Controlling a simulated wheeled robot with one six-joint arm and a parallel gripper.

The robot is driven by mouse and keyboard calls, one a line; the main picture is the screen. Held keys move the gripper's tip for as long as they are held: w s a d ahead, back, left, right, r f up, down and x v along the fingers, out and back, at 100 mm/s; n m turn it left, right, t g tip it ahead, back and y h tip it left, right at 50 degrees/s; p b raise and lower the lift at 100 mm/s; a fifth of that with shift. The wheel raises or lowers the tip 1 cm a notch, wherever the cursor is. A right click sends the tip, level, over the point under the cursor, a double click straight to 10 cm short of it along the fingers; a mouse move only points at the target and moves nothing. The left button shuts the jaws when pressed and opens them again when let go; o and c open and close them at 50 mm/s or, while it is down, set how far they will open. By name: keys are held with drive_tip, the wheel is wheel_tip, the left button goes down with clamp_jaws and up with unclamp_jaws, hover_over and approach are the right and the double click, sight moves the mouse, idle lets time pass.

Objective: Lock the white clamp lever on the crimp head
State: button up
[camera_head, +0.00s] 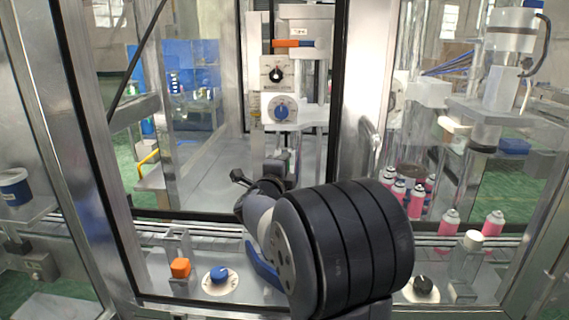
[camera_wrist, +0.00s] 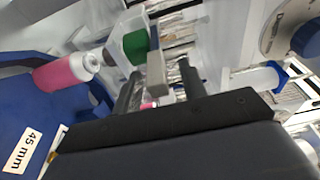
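The crimp head stands behind the frame opening, with a black-knob dial (camera_head: 276,75) and a blue-knob dial (camera_head: 281,110) on its front. In the wrist view a white rod-like part with a blue collar (camera_wrist: 252,79) lies right of my gripper; it looks like the clamp lever, but I cannot be sure. My gripper (camera_wrist: 160,84) has its two dark fingers apart, with a grey bar (camera_wrist: 155,70) and a green block (camera_wrist: 134,46) showing beyond them. The fingers appear empty and apart from the white part. In the head view my arm hides most of the gripper and the lower head.
Pink cans (camera_head: 398,193) stand at right behind the frame; one pink can (camera_wrist: 66,72) lies sideways in the wrist view near a "45 mm" label (camera_wrist: 22,152). Metal posts flank the opening.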

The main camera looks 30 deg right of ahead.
drive_tip(key=v, duration=0.6)
drive_tip(key=shift+s+d+b, duration=0.25)
drive_tip(key=shift+s+b, duration=0.15)
drive_tip(key=shift+s, duration=0.15)
drive_tip(key=w+d, duration=0.1)
drive_tip(key=w, duration=0.1)
drive_tip(key=w+d+p, duration=0.1)
drive_tip(key=w, duration=0.1)
drive_tip(key=w+d, duration=0.1)
drive_tip(key=w, duration=0.1)
drive_tip(key=shift+r, duration=0.15)
drive_tip(key=shift+w+a+p, duration=0.25)
drive_tip(key=shift+a+p, duration=0.1)
